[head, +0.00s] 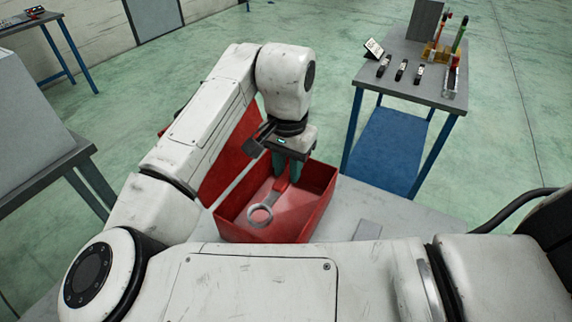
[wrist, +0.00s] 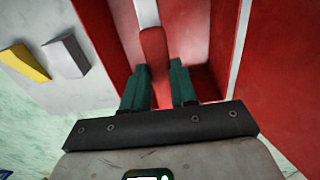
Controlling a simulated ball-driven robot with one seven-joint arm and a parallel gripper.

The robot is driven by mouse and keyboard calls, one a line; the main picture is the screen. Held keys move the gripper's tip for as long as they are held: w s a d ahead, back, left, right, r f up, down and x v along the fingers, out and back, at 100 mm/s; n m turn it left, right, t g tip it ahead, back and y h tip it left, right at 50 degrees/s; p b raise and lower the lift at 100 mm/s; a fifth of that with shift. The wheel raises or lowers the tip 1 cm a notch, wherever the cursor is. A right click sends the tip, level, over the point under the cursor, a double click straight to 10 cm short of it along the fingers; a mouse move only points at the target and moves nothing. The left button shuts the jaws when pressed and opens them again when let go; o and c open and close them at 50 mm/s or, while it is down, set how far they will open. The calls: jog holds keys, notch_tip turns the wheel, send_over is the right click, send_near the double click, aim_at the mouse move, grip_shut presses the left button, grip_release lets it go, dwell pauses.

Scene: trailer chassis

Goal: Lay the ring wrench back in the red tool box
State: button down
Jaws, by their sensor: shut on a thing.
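The ring wrench has a grey ring end (head: 260,216) and a red handle, which also shows in the wrist view (wrist: 154,55). My gripper (head: 287,170) points down into the open red tool box (head: 325,205). Its green fingers (wrist: 158,82) are shut on the red handle, one finger on each side. The wrench's ring end extends toward the near left part of the box, inside its walls. I cannot tell whether the wrench touches the box floor. The fingertips are partly hidden in the head view.
The box stands on a pale grey surface (head: 400,212). A raised red panel (head: 232,155) is at its back left. A yellow piece (wrist: 24,62) and a grey block (wrist: 66,56) lie beside the box. A blue-legged table (head: 425,88) with tools stands at back right.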

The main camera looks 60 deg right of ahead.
jog(key=shift+f+b, duration=3)
jog(key=shift+f, duration=2.1)
jog(key=shift+p, duration=0.4)
jog(key=shift+c, duration=1.7)
grip_release()
jog(key=shift+r, duration=0.1)
jog(key=shift+r+p, duration=3.65)
jog(key=shift+r, duration=0.25)
